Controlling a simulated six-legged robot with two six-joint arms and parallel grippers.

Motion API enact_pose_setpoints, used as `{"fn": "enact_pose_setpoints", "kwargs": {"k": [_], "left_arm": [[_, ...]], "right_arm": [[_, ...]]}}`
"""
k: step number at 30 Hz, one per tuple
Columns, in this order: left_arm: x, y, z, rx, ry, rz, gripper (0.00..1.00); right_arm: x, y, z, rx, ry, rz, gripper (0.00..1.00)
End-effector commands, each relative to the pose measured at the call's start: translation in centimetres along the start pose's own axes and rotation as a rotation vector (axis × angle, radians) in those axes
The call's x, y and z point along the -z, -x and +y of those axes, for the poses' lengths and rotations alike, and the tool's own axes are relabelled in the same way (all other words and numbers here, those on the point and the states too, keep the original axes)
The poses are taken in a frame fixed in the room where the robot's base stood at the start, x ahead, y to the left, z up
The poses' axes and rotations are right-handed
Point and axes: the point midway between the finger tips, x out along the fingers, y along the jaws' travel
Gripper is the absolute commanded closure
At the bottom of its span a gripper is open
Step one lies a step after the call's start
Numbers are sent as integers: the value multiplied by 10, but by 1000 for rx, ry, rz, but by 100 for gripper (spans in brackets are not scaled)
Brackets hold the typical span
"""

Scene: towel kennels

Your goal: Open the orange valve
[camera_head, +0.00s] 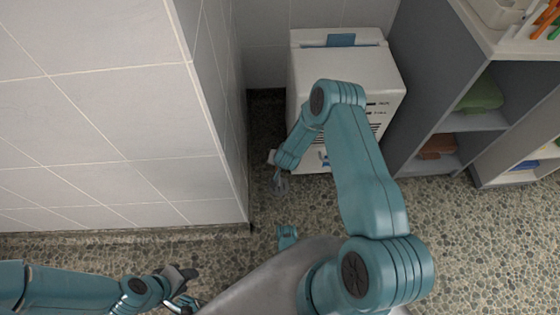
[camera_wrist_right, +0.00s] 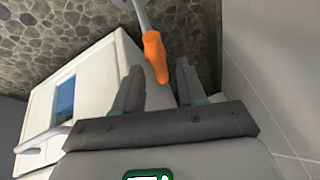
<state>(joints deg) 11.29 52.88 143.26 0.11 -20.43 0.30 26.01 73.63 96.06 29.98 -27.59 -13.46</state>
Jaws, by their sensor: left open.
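The orange valve handle (camera_wrist_right: 153,48) shows in the right wrist view as an orange grip on a grey metal stem. Its lower end lies at the gap between the fingers of my right gripper (camera_wrist_right: 160,70), which are spread apart. I cannot tell whether they touch it. In the head view my right gripper (camera_head: 278,181) hangs low between the tiled wall and the white machine, and I cannot make out the valve there. My left gripper (camera_head: 184,289) is open and empty at the bottom left, well away from the valve.
A white machine (camera_head: 345,65) with a blue panel stands at the back; it also shows in the right wrist view (camera_wrist_right: 95,75). A tiled wall corner (camera_head: 120,110) rises on the left. Grey shelves (camera_head: 430,90) stand right. Pebbled floor (camera_head: 470,240) is clear at the lower right.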

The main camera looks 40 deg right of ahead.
Motion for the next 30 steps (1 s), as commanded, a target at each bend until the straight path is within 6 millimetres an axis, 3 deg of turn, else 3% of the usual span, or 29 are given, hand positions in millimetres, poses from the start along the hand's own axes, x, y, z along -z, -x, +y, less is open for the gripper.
{"fn": "enact_pose_setpoints", "kwargs": {"k": [1, 3, 9, 18, 26, 27, 29, 30], "left_arm": [[0, 0, 0, 0, 0, 0, 57], [0, 0, 0, 0, 0, 0, 57], [0, -1, 0, 0, 0, 0, 57], [2, -10, -5, 1, 6, 6, 57], [2, -9, -5, 1, 6, 6, 57], [2, -9, -5, 1, 6, 6, 57], [2, -9, -5, 1, 6, 6, 57], [2, -9, -5, 1, 6, 6, 57]], "right_arm": [[0, 0, 0, 0, 0, 0, 77], [0, 0, 0, 1, 0, 0, 100], [0, 0, -1, 9, 16, -3, 100], [2, -1, -3, 100, 236, -48, 100], [1, 0, -4, 106, 250, -52, 100], [1, 0, -4, 106, 249, -52, 75], [1, 0, -4, 106, 249, -52, 58], [1, 0, -4, 105, 248, -52, 58]]}}
